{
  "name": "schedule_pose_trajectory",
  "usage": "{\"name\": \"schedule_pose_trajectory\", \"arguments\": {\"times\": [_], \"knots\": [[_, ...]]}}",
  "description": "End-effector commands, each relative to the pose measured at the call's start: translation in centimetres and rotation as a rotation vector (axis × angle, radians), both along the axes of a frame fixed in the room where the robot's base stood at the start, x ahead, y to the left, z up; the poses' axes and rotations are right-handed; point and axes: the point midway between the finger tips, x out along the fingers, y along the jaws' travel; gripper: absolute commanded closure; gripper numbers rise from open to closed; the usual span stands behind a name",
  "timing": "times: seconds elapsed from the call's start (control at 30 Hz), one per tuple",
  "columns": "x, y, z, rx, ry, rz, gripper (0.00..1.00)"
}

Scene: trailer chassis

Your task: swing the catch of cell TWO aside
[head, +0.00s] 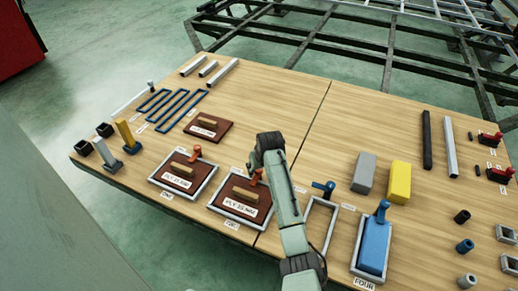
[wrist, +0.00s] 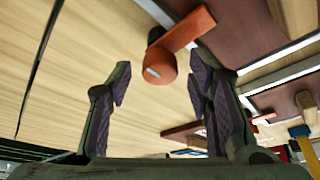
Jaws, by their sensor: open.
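Cell TWO is a grey frame (head: 232,217) holding a brown panel (head: 254,212) with a wooden bar handle and a "PLY 15 MM" label. Its orange catch (head: 257,175) stands at the frame's far edge, just left of my gripper (head: 268,145), which partly crowds it in the head view. In the wrist view the catch (wrist: 162,65) lies beyond and between my open fingertips (wrist: 161,85), with nothing gripped. Its orange arm reaches toward the upper right, over the frame edge and brown panel. Touching cannot be seen.
Cell ONE (head: 165,193), with its own orange catch (head: 196,152), stands to the left. An empty frame (head: 309,235) with a blue catch (head: 324,188) and cell FOUR's blue block (head: 374,245) stand right. Grey and yellow blocks (head: 399,180) lie beyond. Bare wood surrounds my gripper's far side.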

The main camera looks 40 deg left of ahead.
Motion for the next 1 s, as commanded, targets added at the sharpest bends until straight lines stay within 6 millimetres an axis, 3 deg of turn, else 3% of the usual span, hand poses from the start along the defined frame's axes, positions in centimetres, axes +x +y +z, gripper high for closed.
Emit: {"name": "schedule_pose_trajectory", "arguments": {"times": [0.23,0.9,1.0], "knots": [[0.0,0.02,-0.04,0.0,0.0,0.0,0.55],[-0.01,0.0,-0.02,0.0,0.0,0.0,0.99],[-0.02,0.01,-0.01,-0.001,0.001,-0.001,1.0]]}}
